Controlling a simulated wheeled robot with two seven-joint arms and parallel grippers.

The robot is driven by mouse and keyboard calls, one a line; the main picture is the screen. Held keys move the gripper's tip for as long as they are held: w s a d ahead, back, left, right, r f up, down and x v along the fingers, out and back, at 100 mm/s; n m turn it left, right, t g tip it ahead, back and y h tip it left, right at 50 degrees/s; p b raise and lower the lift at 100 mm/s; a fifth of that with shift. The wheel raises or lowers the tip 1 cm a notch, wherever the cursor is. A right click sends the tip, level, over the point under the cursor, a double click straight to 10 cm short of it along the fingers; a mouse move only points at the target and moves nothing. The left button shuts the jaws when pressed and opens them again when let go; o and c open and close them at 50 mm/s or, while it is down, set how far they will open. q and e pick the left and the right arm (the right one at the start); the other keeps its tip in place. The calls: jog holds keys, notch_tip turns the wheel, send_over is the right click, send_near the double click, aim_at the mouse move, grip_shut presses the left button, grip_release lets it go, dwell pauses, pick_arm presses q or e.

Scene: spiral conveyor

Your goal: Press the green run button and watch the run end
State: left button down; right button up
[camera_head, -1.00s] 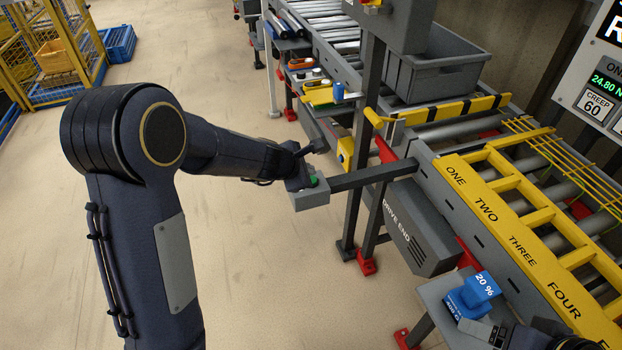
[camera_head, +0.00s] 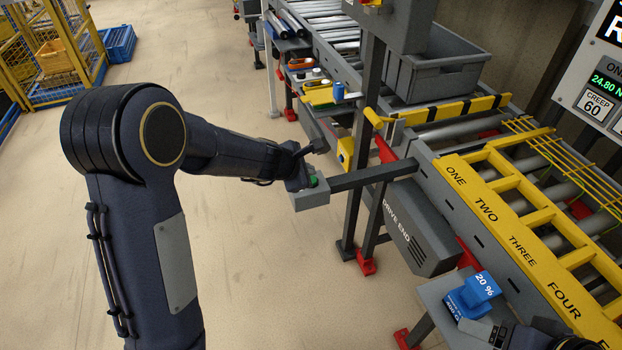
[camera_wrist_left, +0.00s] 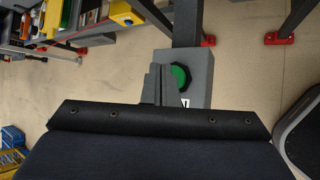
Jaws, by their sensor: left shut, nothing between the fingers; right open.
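The green run button (camera_head: 313,181) sits on a grey box (camera_head: 311,200) at the end of a dark arm bracket beside the conveyor. In the left wrist view the green button (camera_wrist_left: 180,77) shows as a round disc on the grey box (camera_wrist_left: 200,68). My left gripper (camera_head: 298,184) is shut and empty, right at the box. In the left wrist view its fingers (camera_wrist_left: 157,84) lie just left of the button; whether they touch it I cannot tell. My right gripper (camera_head: 497,335) shows partly at the bottom right, near a blue block (camera_head: 481,287) marked 20 %.
The conveyor's yellow guard (camera_head: 520,240) is lettered ONE to FOUR. A grey bin (camera_head: 435,70) stands behind it. A yellow cage (camera_head: 60,50) stands far left. The floor (camera_head: 260,270) in front is clear.

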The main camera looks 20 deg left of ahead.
pick_arm(q)
jog(key=shift+f, duration=0.15)
jog(key=shift+f+b, duration=0.3)
jog(key=shift+b, duration=0.15)
jog(key=shift+f+b, duration=0.45)
dwell(0.4)
jog(key=shift+r, duration=0.1)
jog(key=shift+r+p, duration=0.8)
jog(key=shift+p, duration=0.1)
notch_tip(320, 180, up, 5)
jog(key=p, duration=0.5)
